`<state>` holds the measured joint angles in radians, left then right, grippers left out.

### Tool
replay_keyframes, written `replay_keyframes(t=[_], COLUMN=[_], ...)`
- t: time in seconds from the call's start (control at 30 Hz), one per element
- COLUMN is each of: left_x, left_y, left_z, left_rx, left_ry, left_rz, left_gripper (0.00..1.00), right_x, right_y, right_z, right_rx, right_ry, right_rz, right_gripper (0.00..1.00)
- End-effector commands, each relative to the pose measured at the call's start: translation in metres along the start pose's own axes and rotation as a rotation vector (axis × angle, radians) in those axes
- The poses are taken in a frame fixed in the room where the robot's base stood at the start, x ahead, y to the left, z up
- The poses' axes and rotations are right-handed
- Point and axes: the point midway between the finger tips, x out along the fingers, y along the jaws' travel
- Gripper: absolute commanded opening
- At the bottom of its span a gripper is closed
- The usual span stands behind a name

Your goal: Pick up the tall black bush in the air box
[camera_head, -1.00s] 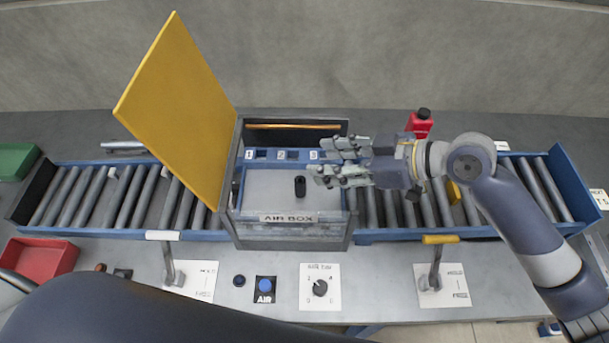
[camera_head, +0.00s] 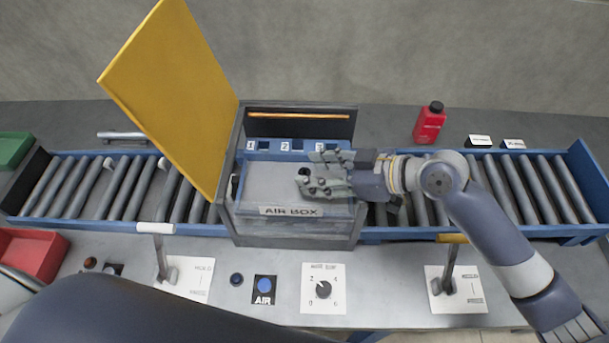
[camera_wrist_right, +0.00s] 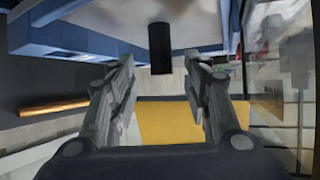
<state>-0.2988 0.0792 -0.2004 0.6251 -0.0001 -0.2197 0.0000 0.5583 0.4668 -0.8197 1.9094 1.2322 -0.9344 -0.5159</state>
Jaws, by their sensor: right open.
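The tall black bush (camera_head: 304,173) stands upright on the pale floor of the air box (camera_head: 290,226). The head view shows only part of it, between the fingers of my right gripper (camera_head: 309,168). In the right wrist view the bush (camera_wrist_right: 160,45) is a dark cylinder ahead, centred between the two fingertips of the same gripper (camera_wrist_right: 159,62). A gap shows on each side of it there. My right gripper is open and reaches over the box from the right. The yellow lid (camera_head: 178,90) stands open on the left. My left gripper is out of view.
Numbered blue slots (camera_head: 285,146) line the box's back. Roller conveyors (camera_head: 110,187) run left and right of it. A red bottle (camera_head: 429,124) stands behind the right conveyor. Levers, a blue AIR button (camera_head: 264,285) and a dial (camera_head: 323,289) are in front.

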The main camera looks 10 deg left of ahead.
Motion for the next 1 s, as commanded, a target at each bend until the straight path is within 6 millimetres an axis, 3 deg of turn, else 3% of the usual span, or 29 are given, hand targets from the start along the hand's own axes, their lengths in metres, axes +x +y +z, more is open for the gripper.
replay_keyframes(t=[0.03, 0.2, 0.5, 0.7, 1.0], left_x=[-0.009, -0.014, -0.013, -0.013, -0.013], left_y=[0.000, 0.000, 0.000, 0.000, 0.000], left_z=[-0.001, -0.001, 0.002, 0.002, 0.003], left_rx=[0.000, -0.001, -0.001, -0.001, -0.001], left_ry=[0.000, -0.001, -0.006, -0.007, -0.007], left_rz=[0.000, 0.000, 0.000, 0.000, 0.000], left_gripper=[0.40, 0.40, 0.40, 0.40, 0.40], right_x=[0.007, 0.029, 0.035, 0.035, 0.034], right_y=[-0.002, -0.002, -0.002, -0.002, -0.001], right_z=[-0.003, -0.001, 0.002, 0.001, 0.001], right_rx=[0.005, 0.002, 0.000, 0.000, 0.000], right_ry=[0.001, 0.001, -0.001, -0.001, 0.000], right_rz=[-0.003, 0.000, 0.000, 0.000, 0.001], right_gripper=[0.45, 0.45, 0.45, 0.00, 0.00])
